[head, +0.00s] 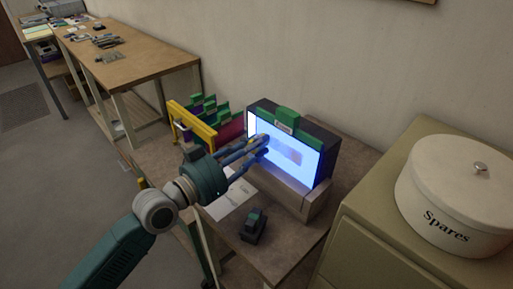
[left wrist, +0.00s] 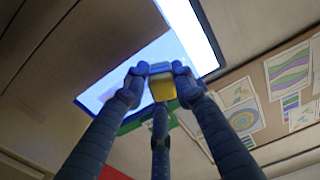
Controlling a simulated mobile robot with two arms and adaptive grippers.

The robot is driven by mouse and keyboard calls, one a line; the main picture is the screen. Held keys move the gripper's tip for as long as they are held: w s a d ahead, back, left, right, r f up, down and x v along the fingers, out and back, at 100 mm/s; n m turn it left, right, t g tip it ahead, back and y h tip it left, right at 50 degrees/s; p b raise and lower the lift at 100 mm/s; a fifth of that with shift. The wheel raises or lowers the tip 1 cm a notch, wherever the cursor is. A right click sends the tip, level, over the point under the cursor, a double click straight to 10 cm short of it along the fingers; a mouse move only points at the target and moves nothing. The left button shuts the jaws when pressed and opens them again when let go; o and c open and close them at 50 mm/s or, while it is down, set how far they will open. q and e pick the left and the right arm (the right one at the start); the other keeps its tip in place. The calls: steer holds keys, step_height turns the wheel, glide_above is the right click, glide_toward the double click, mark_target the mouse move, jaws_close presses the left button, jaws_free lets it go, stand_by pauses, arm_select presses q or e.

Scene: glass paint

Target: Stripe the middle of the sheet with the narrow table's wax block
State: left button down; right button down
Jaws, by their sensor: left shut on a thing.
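The sheet (head: 311,163) is a brightly lit white-blue panel, standing tilted in a dark frame on the narrow table (head: 285,262). A green clip (head: 286,117) sits at its top edge. A faint darker smear (head: 288,152) shows near the middle of the sheet. My left gripper (head: 262,146) is at the left part of the sheet; whether it touches is unclear. In the left wrist view its fingers (left wrist: 155,82) are shut on a yellow wax block (left wrist: 162,89), with the lit sheet (left wrist: 190,22) behind. My right gripper is out of view.
A yellow rack (head: 193,126) with several green-clipped panels stands left of the sheet. A small dark block with a green top (head: 253,225) and a paper (head: 233,200) lie in front. A white "Spares" tin (head: 458,195) stands on the cabinet at right.

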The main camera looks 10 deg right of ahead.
arm_select(q)
steer(key=b+v, duration=0.1)
steer(key=v, duration=0.5)
steer(key=shift+s+a, duration=0.2)
steer(key=shift+a, duration=0.05)
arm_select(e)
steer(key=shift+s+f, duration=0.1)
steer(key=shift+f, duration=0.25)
arm_select(q)
steer(key=shift+f, duration=0.15)
